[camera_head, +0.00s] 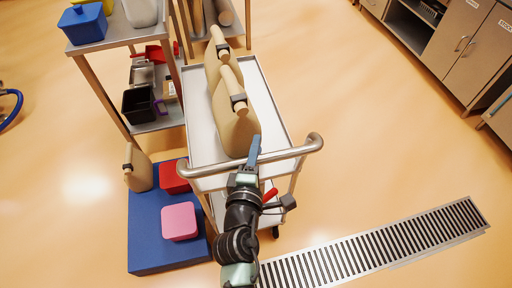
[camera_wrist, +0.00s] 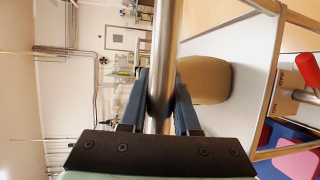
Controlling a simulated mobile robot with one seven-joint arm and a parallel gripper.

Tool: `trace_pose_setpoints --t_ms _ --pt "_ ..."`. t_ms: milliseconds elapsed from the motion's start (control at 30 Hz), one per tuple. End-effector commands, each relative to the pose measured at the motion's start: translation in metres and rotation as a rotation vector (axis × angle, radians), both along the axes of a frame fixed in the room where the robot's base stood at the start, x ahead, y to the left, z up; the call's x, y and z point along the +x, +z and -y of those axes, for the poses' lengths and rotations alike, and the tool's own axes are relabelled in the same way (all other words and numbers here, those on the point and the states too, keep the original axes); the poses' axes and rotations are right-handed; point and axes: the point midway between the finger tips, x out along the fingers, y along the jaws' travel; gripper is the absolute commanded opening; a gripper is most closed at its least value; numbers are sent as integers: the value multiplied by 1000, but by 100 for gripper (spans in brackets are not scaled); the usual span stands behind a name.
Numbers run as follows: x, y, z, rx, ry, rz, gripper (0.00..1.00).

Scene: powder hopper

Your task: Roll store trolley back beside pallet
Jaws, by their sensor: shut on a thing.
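The store trolley (camera_head: 200,125) has a pale flat deck, a lower shelf and a metal push handle (camera_head: 290,153) at its near end. Two tan sacks (camera_head: 237,130) with tied necks stand on the deck. In the wrist view the bar (camera_wrist: 165,45) runs between the two blue fingers of my gripper (camera_wrist: 161,95). The blue pallet (camera_head: 150,245) lies on the floor at the trolley's left, close to it. The exact gap is partly hidden.
The pallet bears a tan sack (camera_head: 139,169), a red box (camera_head: 175,176) and a pink box (camera_head: 180,221). A shelf rack (camera_head: 115,32) with bins stands behind it. A floor drain grate (camera_head: 380,245) lies near right. Open floor extends right, towards the cabinets (camera_head: 465,45).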

Motion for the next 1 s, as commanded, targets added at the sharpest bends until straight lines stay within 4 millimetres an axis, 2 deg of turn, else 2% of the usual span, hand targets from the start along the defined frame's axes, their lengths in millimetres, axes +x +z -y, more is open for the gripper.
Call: trace_pose_setpoints --t_ms 133,167,300,667,867,1000 --pt "-3 -6 2 -1 -4 -14 0" --pt "-3 -6 2 -1 -4 -14 33" --pt "-3 -5 2 0 -4 -12 59" --pt "-4 -2 0 0 -2 -6 59" --pt "-27 1 -5 0 0 -7 59" --pt "-54 5 -10 0 -1 -9 59"
